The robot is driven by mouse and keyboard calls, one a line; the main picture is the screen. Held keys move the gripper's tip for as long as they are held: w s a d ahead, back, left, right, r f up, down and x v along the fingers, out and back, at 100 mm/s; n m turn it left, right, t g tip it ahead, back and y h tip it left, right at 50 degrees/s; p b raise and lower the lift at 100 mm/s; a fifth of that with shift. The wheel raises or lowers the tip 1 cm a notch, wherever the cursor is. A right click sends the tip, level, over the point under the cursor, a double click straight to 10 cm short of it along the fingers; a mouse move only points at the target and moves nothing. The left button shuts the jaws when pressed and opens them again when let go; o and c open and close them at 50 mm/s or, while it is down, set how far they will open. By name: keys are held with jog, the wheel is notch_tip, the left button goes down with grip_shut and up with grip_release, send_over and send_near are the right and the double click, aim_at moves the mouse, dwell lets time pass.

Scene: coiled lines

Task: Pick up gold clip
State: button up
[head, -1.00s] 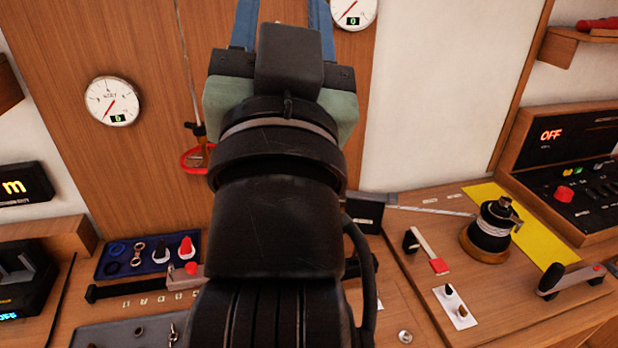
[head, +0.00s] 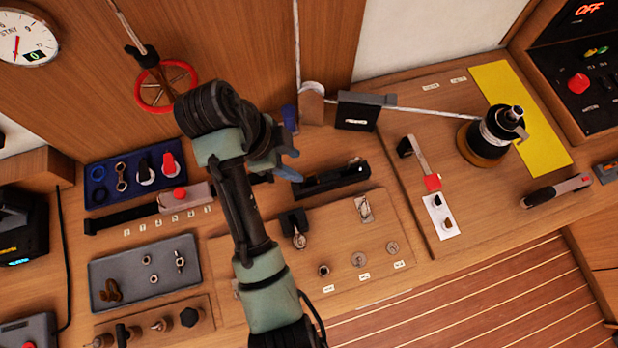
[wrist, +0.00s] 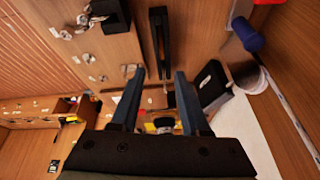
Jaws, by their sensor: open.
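I cannot tell for sure which thing is the gold clip. A small metal clip (head: 363,208) stands near the back right of the wooden fittings board; its colour is unclear. Brownish loops (head: 110,290) lie in the grey tray, and a brass-coloured fitting (head: 122,176) lies in the blue tray. My gripper (head: 291,163) is open above the bench, close to the left end of a long black holder (head: 332,180). In the wrist view my gripper (wrist: 158,74) has its two blue fingers spread apart. I see nothing held between them.
The wooden fittings board (head: 290,230) carries several small metal parts. The grey tray (head: 105,268) and blue tray (head: 97,158) lie left of my arm. A black box (head: 360,112) stands behind the holder. A winch (head: 487,138) with a taut line stands at right.

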aim_at(312, 173)
jog(key=b+x, duration=0.4)
jog(key=x, duration=0.1)
jog(key=shift+w+f, duration=0.15)
jog(key=shift+f, duration=0.05)
jog(key=shift+x, duration=2.55)
jog(key=shift+d+r, duration=0.1)
jog(key=shift+d, duration=0.05)
grip_shut()
